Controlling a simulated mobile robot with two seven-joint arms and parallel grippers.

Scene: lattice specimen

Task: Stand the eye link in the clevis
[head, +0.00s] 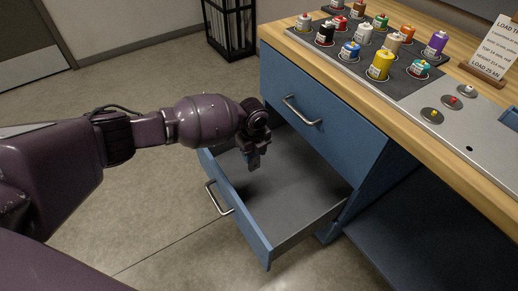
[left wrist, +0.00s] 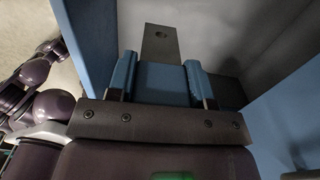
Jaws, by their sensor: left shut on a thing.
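My left gripper (head: 253,160) hangs over the open drawer, pointing down. In the left wrist view, its two blue fingers (left wrist: 160,82) are shut on the eye link (left wrist: 160,42), a flat grey piece with a hole near its far end. A blue part shows between the fingers; I cannot tell whether it belongs to the link. In the head view the link is small and dark below the wrist. I cannot make out the clevis for sure. My right gripper is not in view.
The open blue drawer (head: 262,240) has a bare grey floor. A closed drawer (head: 315,115) is above it. The wooden bench top (head: 440,140) carries a dark mat with several coloured weights, a grey panel (head: 480,140) with small capped discs, and a sign (head: 492,50).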

